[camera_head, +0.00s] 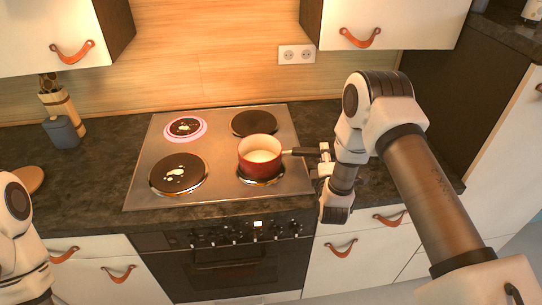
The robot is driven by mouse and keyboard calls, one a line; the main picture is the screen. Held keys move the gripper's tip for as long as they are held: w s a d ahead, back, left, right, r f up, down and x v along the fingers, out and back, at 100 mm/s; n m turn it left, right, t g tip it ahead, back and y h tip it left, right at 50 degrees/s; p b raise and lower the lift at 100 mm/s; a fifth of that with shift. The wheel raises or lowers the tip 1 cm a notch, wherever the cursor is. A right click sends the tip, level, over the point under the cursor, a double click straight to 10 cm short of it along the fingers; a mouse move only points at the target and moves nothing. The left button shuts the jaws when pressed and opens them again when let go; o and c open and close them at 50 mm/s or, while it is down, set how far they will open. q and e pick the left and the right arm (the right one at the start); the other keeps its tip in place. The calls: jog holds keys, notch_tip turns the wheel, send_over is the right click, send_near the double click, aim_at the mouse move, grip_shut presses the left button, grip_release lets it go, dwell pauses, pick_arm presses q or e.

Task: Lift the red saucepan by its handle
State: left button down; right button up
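The red saucepan (260,158), pale inside, is over the front right burner of the cooktop, upright. I cannot tell whether its base touches the burner. Its dark handle (299,151) points right, toward my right gripper (322,154). The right gripper's fingers are at the handle's far end, and the rest of that end is hidden by them. They are too small in view to tell whether they are closed on it. On the left, only part of my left arm shows, and its gripper is out of view.
The steel cooktop (140,186) has splashes on its left burners, and the back left one (186,127) has a glowing pink ring. A grey-blue cup (62,132) and a wooden utensil holder stand at the left. White cabinets with leather pulls (359,38) hang above.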

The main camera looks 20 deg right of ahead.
jog(key=shift+s+r, duration=0.1)
jog(key=shift+s, duration=0.05)
grip_shut()
